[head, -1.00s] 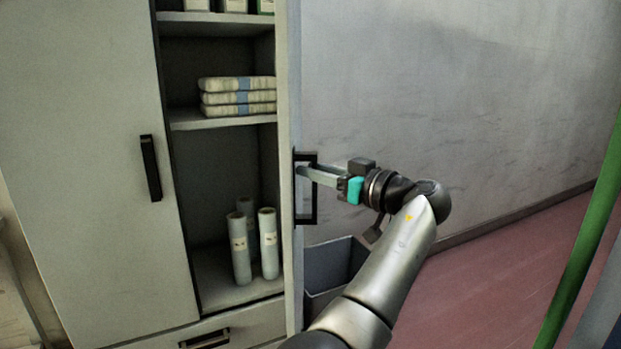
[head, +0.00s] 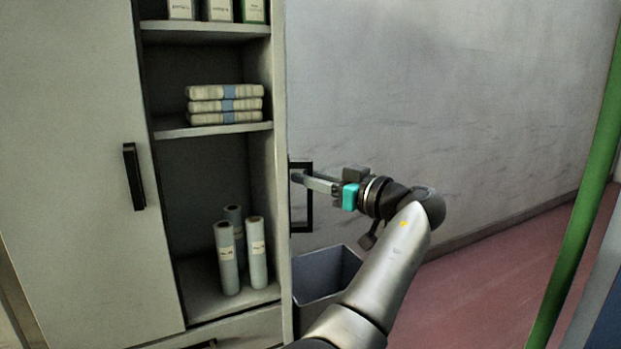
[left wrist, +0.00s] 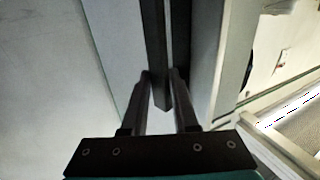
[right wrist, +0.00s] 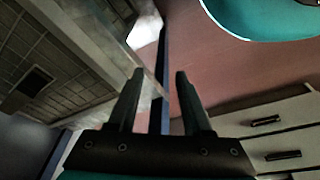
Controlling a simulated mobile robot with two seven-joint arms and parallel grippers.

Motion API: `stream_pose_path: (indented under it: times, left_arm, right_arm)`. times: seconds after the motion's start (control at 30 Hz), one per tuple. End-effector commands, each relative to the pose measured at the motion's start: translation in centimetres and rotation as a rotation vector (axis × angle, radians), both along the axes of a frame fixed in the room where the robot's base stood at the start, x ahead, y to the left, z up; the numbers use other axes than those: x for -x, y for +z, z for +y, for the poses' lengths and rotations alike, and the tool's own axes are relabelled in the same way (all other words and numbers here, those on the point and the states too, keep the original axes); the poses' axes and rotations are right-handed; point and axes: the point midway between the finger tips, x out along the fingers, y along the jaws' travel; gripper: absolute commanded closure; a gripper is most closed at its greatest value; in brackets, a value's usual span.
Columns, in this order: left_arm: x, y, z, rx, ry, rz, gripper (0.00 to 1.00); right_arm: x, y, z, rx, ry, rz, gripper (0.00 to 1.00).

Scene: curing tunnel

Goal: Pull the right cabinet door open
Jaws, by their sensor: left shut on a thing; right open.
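The right cabinet door (head: 282,190) stands open and shows nearly edge-on in the head view. Its black bar handle (head: 309,200) sticks out to the right, and the bar also shows in the left wrist view (left wrist: 157,50). My left gripper (head: 298,178) is shut on the upper part of this handle, with a finger on each side of the bar. The left cabinet door (head: 75,170) is shut, with its own black handle (head: 134,177). My right gripper (right wrist: 158,85) is open and empty, seen only in the right wrist view, away from the cabinet door.
The open cabinet holds folded bundles (head: 225,105) on a shelf and white rolls (head: 257,255) below. A grey bin (head: 322,280) stands on the floor just right of the door, under my left arm. A green post (head: 585,210) is at the right. Pink floor (head: 480,275) lies clear between.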

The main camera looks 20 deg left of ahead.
Motion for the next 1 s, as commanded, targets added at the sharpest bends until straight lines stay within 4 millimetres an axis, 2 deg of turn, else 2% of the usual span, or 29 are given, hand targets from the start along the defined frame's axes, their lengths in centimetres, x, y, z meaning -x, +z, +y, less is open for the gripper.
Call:
stream_pose_path:
  times: [0.03, 0.23, 0.27, 0.5, 0.8, 0.93, 1.0]
  left_arm:
    - [0.0, -0.5, 0.1, 0.008, 0.001, 0.007, 1.00]
    - [0.0, -0.6, 0.1, 0.009, 0.001, 0.008, 1.00]
    - [0.0, -0.6, 0.1, 0.009, 0.001, 0.008, 0.69]
    - [0.0, -0.3, 0.0, 0.005, 0.001, 0.004, 0.43]
    - [0.1, -0.1, -0.3, 0.002, 0.000, 0.002, 0.43]
    - [0.6, -0.1, -1.6, 0.003, -0.002, 0.003, 0.43]
    - [1.1, -0.1, -2.9, 0.004, -0.004, 0.004, 0.43]
  right_arm:
    - [0.0, 0.0, 0.0, 0.000, 0.000, 0.000, 0.50]
    - [0.1, 0.0, 0.0, 0.000, 0.000, 0.001, 0.50]
    - [0.1, -0.1, 0.0, 0.000, 0.000, 0.001, 0.50]
    - [0.2, -0.1, 0.0, 0.000, 0.000, 0.002, 0.50]
    - [0.2, 0.0, 0.0, 0.000, 0.000, 0.002, 0.50]
    - [0.3, -0.1, -0.1, 0.001, 0.000, 0.003, 0.50]
    - [0.7, -1.0, -0.4, 0.008, 0.001, 0.018, 0.50]
